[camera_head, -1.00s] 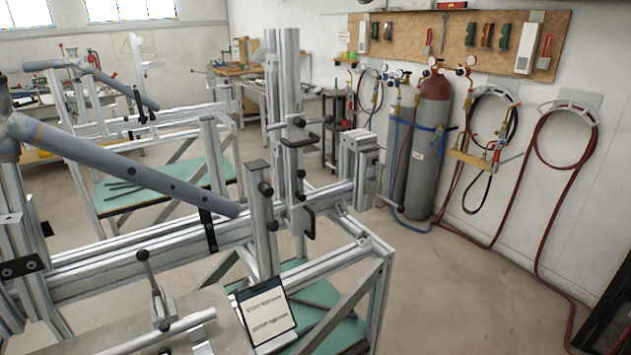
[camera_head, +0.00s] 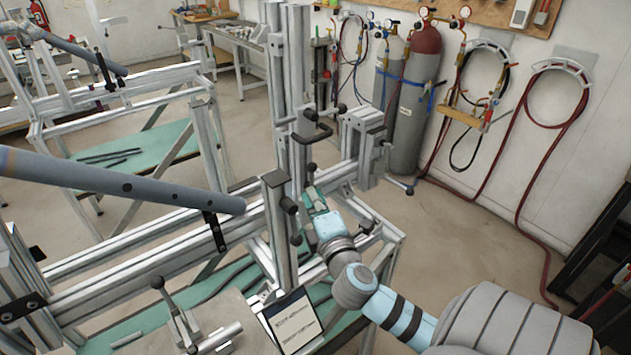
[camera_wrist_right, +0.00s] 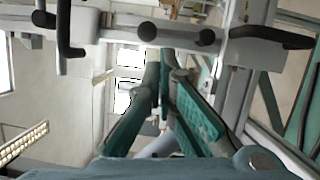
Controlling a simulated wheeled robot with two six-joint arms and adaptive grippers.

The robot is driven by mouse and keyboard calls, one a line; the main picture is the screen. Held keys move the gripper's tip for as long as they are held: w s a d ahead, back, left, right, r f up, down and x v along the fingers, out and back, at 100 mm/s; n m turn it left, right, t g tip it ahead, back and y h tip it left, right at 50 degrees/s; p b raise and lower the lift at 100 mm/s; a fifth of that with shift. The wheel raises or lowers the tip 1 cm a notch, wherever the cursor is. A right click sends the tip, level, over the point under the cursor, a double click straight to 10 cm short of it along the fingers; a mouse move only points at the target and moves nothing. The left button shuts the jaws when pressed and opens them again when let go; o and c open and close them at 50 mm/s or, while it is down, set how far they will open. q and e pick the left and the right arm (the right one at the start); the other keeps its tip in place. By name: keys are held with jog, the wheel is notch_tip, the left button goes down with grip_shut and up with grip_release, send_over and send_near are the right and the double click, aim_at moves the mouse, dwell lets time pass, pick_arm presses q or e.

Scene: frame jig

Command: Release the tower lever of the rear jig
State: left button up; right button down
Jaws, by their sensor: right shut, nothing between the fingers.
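The jig's upright metal tower (camera_head: 290,75) stands at the middle of the head view, with a black lever handle (camera_head: 314,134) sticking out on its right side. My right gripper (camera_head: 313,192) is shut and empty, below this handle and close to the tower's foot. In the right wrist view, its teal fingers (camera_wrist_right: 161,62) come together just under a metal bar with black knobs (camera_wrist_right: 147,32). Black bent handles show at the left (camera_wrist_right: 70,35) and right (camera_wrist_right: 270,37) of that view. I cannot tell whether the fingertips touch anything. My left gripper is not in view.
A grey tube (camera_head: 120,183) slopes over the jig's long rail (camera_head: 130,262). A short post (camera_head: 276,225) stands just left of my gripper. A sign (camera_head: 292,322) and toggle clamp (camera_head: 172,305) are in front.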

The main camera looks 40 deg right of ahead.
aim_at(303, 167)
jog(key=x, duration=0.4)
jog(key=shift+w+f, duration=0.15)
jog(key=shift+w, duration=0.25)
jog(key=shift+s+d, duration=0.1)
jog(key=shift+s, duration=0.05)
jog(key=shift+d+r+p, duration=0.25)
jog(key=shift+d+p, duration=0.1)
jog(key=shift+d, duration=0.2)
